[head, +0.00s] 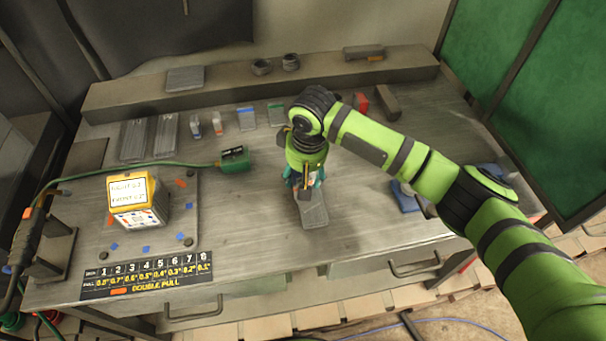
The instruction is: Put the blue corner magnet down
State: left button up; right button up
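My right gripper (304,187) points down over the middle of the workbench, at a grey plate (314,212). Teal-blue parts show around its fingers, but they are too small to tell whether they are finger parts or a held blue magnet. The gap between the fingertips is not clear. A blue-faced block (246,118) stands in the row behind the gripper. I cannot tell whether it is the blue corner magnet. My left gripper is not in view.
The workbench (250,255) has clear room in front. A yellow-topped box (137,204) stands on the left, near a green connector (235,160) with a cable. A number chart (147,275) lies at the front left. A blue item (405,197) lies beneath my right arm.

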grip_shut()
jog(key=shift+w+r, duration=0.1)
jog(key=shift+r, duration=0.35)
notch_tip(320, 180, up, 3)
jog(key=shift+r+b, duration=0.1)
jog(key=shift+b, duration=0.65)
jog(key=w+d+r+b, duration=0.1)
jog(key=w+d+r, duration=0.1)
jog(key=d+r, duration=0.25)
jog(key=w+d+r+b, duration=0.2)
jog(key=w+d+r, duration=0.1)
jog(key=d, duration=0.3)
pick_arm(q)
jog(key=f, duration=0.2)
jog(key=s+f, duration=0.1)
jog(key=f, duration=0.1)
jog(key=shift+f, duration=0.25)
pick_arm(e)
jog(key=s+d+f+m, duration=0.2)
jog(key=s+d+m, duration=0.1)
jog(key=s, duration=0.5)
jog(key=s+d+f+m, duration=0.3)
jog(key=s+d, duration=0.1)
jog(key=s, duration=0.5)
jog(key=shift+d+f+h, duration=0.15)
jog(key=shift+d+h, duration=0.15)
jog(key=shift+h, duration=0.1)
